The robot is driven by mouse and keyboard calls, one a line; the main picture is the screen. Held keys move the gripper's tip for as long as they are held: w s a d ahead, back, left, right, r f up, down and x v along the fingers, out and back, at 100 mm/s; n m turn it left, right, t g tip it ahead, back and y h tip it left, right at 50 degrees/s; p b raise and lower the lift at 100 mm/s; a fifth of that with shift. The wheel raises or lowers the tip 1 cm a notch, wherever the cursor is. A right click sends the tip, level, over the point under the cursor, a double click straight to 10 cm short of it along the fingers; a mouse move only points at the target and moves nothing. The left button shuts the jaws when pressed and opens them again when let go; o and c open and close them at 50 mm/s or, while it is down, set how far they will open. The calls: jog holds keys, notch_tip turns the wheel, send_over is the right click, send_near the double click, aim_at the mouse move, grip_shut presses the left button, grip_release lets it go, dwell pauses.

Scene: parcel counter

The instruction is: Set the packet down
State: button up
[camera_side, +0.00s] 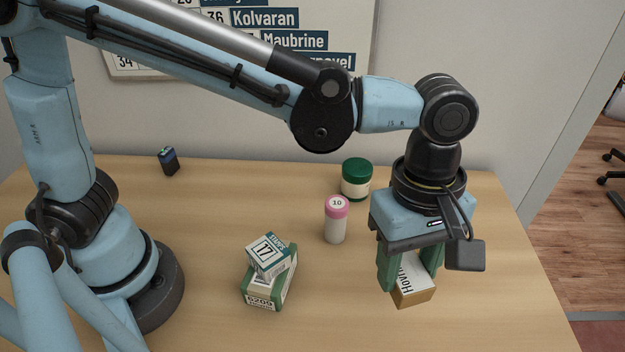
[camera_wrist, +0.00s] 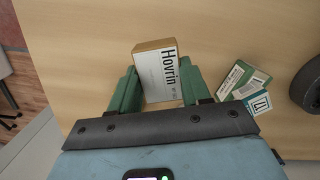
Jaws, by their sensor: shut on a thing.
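The packet, a tan box with a white face lettered "Hovrin" (camera_side: 415,291), is between the green fingers of my gripper (camera_side: 410,276) at the right of the side view. In the wrist view the same packet (camera_wrist: 156,72) sits between the two fingers, its white face and tan end showing. My gripper is shut on it and points down over the right part of the table. The packet looks slightly tilted in the side view. I cannot tell whether its lower edge touches the table. The fingers hide part of it.
A small box marked 17 (camera_side: 267,253) lies on a green-and-white box marked 6209 (camera_side: 264,291), left of my gripper. A pink-capped bottle (camera_side: 336,222), a green-lidded jar (camera_side: 356,183) and a dark blue item (camera_side: 168,160) stand farther back. The wooden table (camera_side: 480,310) is bare around the packet.

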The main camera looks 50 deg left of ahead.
jog(key=w+a+r+n, duration=0.2)
jog(key=a+n, duration=0.1)
jog(key=a, duration=0.5)
jog(key=n+t, duration=0.2)
jog(key=n, duration=0.9)
send_over(206, 191)
notch_tip(206, 191, down, 9)
jog(key=shift+s+a+r, duration=0.1)
jog(key=shift+s, duration=0.05)
jog(key=shift+f, duration=2)
jog(key=shift+f, duration=0.15)
jog(key=o, duration=1.2)
